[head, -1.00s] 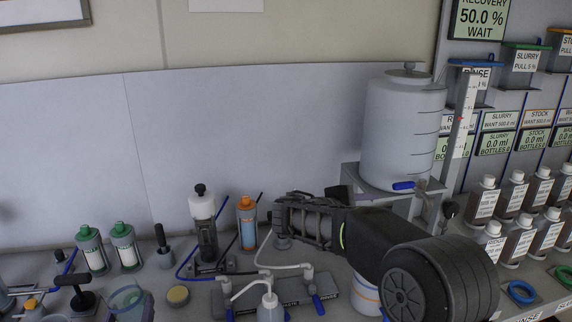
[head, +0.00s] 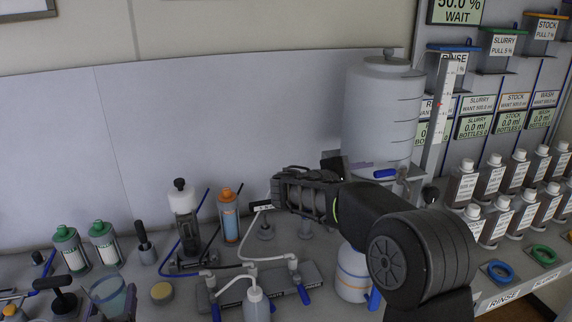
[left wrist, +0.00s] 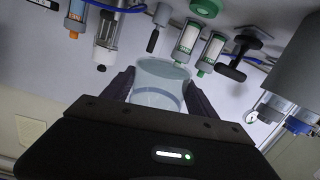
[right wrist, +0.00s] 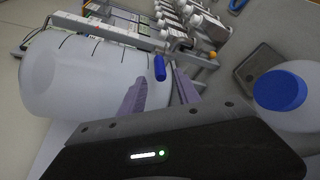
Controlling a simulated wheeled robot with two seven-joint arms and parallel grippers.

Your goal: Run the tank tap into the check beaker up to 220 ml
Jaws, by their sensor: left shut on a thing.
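The check beaker (left wrist: 160,85) is clear and sits between the fingers of my left gripper (left wrist: 155,95), which is shut on it. It also shows at the lower left of the head view (head: 106,294); its fill level cannot be read. The white tank (head: 383,112) stands on a raised stand at the right. Its tap has a blue handle (head: 385,174), also seen in the right wrist view (right wrist: 160,68). My right gripper (head: 362,166) is open and empty, its fingers (right wrist: 158,92) pointing at the tap handle from close by. The beaker is far left of the tap.
Several brown bottles (head: 490,185) stand right of the tank. A banded white container (head: 353,275) sits below the tank stand. Green-capped bottles (head: 71,250) stand behind the beaker.

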